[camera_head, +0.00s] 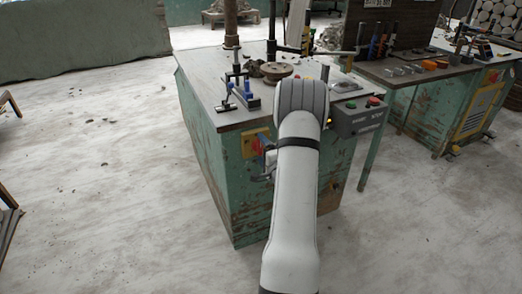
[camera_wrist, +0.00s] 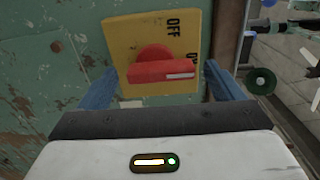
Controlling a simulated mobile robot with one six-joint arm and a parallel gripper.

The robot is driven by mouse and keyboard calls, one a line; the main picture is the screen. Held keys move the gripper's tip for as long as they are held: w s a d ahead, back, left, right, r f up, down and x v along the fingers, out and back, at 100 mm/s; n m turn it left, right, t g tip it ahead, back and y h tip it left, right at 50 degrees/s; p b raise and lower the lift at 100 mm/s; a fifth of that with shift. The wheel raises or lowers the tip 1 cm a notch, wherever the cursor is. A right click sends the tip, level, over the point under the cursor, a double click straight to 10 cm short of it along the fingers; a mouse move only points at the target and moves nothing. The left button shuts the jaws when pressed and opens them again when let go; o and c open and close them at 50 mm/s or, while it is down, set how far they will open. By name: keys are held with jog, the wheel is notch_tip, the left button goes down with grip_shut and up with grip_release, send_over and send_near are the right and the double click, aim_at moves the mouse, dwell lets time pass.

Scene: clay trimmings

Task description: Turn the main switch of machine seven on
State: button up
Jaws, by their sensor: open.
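The main switch is a red rotary handle (camera_wrist: 160,71) on a yellow plate (camera_wrist: 120,35) on a worn green machine. No machine number is readable.
A grey control box (camera_head: 358,118) with green and red buttons is on the machine's right. Tools and a round disc (camera_head: 271,71) lie on its top. Another green machine (camera_head: 425,112) with a yellow panel stands right. The floor to the left is mostly clear.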

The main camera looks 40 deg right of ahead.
jog(key=v, duration=0.7)
dwell(0.4)
